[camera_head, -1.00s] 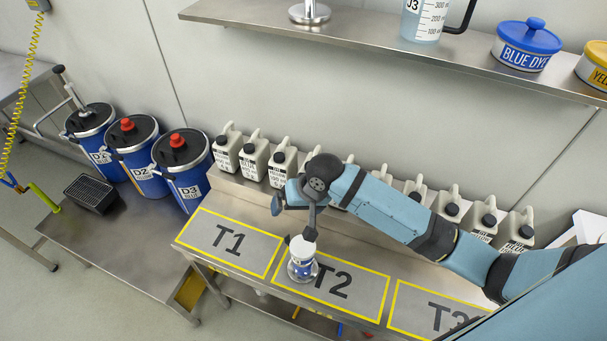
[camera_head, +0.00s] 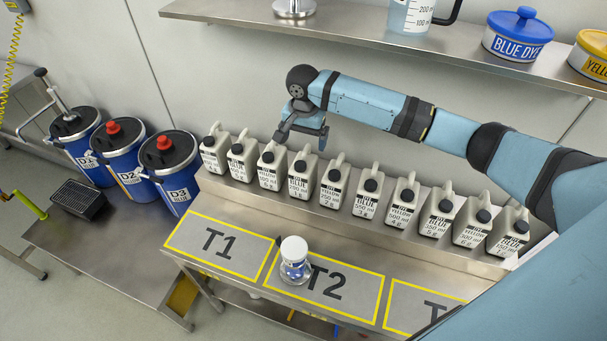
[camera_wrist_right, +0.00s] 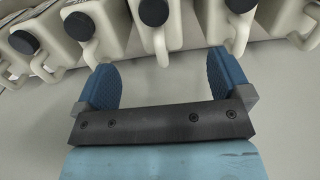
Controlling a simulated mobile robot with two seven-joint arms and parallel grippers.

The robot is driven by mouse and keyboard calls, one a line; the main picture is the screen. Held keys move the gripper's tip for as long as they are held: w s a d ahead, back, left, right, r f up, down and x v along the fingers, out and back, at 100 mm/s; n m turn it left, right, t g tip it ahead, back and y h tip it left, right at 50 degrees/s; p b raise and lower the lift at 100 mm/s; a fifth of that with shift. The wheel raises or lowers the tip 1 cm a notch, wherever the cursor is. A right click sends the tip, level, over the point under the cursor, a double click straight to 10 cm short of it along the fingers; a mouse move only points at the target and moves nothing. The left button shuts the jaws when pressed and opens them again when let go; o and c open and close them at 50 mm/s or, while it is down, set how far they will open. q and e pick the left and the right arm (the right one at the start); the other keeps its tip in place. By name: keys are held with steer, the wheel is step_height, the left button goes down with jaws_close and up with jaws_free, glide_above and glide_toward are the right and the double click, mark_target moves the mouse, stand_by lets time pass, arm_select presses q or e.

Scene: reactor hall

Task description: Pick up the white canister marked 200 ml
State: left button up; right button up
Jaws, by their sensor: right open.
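White canisters with black caps stand in a row on the raised step of the bench. The fourth from the left (camera_head: 301,179) has a label that seems to read BLUE 200 ml, but the print is too small to be sure. My right gripper (camera_head: 302,142) is open and empty, just above and behind the third and fourth canisters. In the right wrist view, the gripper (camera_wrist_right: 170,82) has its blue fingers spread, and a canister (camera_wrist_right: 160,28) shows ahead between them with its handle towards me. Its label is hidden there. My left gripper is not in view.
A glass vessel with a white top (camera_head: 294,262) stands on marked area T2 (camera_head: 345,290). Area T1 (camera_head: 217,246) is clear. Blue drums (camera_head: 172,185) stand at the left. A shelf (camera_head: 400,45) with a jug and dye tubs (camera_head: 518,40) runs above the arm.

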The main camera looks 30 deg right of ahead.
mark_target(304, 153)
steer(key=f, duration=0.8)
steer(key=shift+s+a, duration=0.1)
steer(key=shift+s, duration=0.1)
steer(key=shift+r, duration=0.15)
steer(key=c, duration=1.6)
